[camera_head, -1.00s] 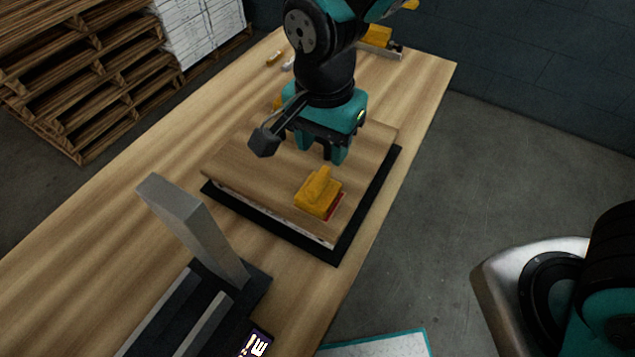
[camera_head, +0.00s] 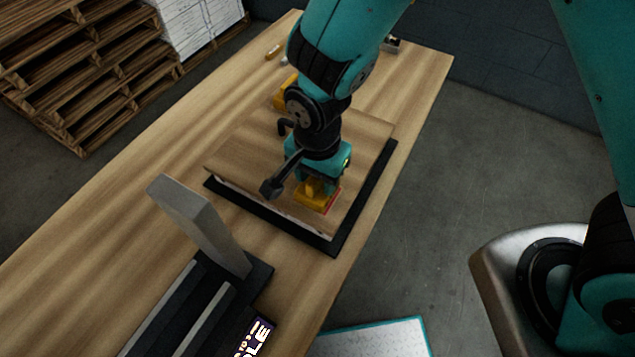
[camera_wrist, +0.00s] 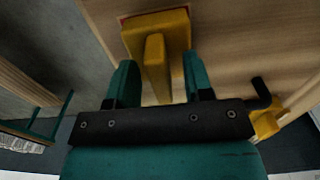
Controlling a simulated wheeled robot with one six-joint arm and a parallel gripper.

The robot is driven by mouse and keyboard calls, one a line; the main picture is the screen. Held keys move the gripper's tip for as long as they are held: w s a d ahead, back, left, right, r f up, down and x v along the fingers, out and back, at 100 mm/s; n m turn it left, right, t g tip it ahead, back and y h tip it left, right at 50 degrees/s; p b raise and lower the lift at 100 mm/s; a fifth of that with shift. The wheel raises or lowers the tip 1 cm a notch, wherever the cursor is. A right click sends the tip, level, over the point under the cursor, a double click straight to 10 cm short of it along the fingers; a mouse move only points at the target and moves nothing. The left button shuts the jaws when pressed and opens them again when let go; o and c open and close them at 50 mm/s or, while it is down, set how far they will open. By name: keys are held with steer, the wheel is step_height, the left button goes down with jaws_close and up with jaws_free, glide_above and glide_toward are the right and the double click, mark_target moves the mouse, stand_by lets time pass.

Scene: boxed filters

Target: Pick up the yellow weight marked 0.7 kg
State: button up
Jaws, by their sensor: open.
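A yellow weight (camera_head: 312,196) with an upright handle sits near the front right corner of a wooden board (camera_head: 237,151). A red patch shows at its edge; I cannot read a mark on it. My gripper (camera_head: 318,181) is over this weight, pointing down. In the wrist view, my gripper (camera_wrist: 158,78) is open, with one finger on each side of the handle of the yellow weight (camera_wrist: 155,40). I cannot tell whether the fingers touch it. A second yellow weight (camera_head: 284,93) stands at the far left edge of the board, partly hidden by my arm.
The board lies on a black base (camera_head: 345,228) on a long wooden table (camera_head: 120,195). A grey upright plate (camera_head: 200,222) on a dark fixture stands at the front. Pallets (camera_head: 75,65) stand beyond the table.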

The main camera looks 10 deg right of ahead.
jaws_close()
steer(key=shift+r, duration=0.1)
